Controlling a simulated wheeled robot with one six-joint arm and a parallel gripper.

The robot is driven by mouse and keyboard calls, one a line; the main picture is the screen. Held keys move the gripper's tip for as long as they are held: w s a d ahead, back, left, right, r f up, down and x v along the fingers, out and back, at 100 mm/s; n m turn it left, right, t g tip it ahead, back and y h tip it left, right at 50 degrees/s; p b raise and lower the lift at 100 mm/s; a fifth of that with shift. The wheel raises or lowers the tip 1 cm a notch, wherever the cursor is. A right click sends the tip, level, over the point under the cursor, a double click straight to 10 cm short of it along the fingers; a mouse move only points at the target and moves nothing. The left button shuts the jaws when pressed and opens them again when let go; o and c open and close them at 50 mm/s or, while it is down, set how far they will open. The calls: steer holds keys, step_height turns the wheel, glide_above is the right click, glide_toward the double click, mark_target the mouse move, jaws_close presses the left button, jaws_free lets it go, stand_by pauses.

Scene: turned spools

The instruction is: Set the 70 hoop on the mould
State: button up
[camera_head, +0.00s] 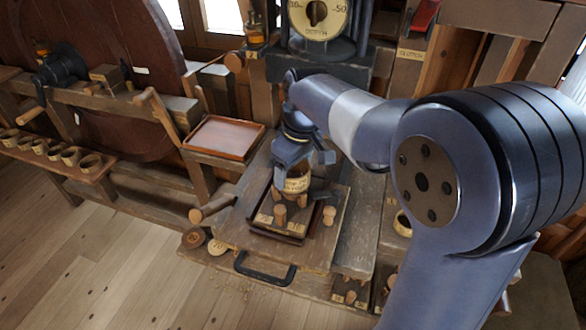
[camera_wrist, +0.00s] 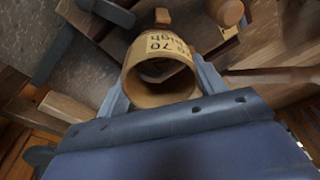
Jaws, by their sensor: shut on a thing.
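The 70 hoop (camera_wrist: 160,72) is a tan wooden ring with a paper label marked 70. My gripper (camera_wrist: 160,95) is shut on it, with one finger on each side in the wrist view. In the head view my gripper (camera_head: 297,168) points down, and the hoop (camera_head: 297,184) shows its label just below the jaws. Under it is what looks like the mould (camera_head: 266,217), a wooden block with upright pegs and small labels in a dark tray. The hoop is over its back part. I cannot tell whether they touch.
The dark tray (camera_head: 277,238) sits on a wooden bench with a black handle (camera_head: 264,270) in front. An empty reddish tray (camera_head: 224,137) stands to the left. Several small rings (camera_head: 55,152) line a shelf at far left. A dial (camera_head: 318,14) stands behind.

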steer(key=shift+f, duration=0.3)
steer(key=shift+s+d+f+b, duration=0.1)
steer(key=shift+s+f+b, duration=0.1)
steer(key=shift+f+b, duration=0.3)
steer(key=o, duration=0.9)
steer(key=shift+s+d+f, duration=0.1)
steer(key=shift+f, duration=0.1)
steer(key=shift+o, duration=0.2)
steer(key=shift+r+p, duration=0.35)
steer(key=shift+r, duration=0.05)
step_height(320, 180, up, 13)
steer(key=d, duration=0.1)
steer(key=shift+s+f+p, duration=0.15)
steer(key=shift+s+p, duration=0.15)
steer(key=shift+s, duration=0.05)
steer(key=f, duration=0.4)
steer(key=a+f, duration=0.1)
steer(key=f, duration=0.2)
steer(key=w+f, duration=0.1)
steer(key=f, duration=0.3)
steer(key=shift+w+a+f, duration=0.1)
steer(key=shift+a+f, duration=0.05)
steer(key=shift+f, duration=0.15)
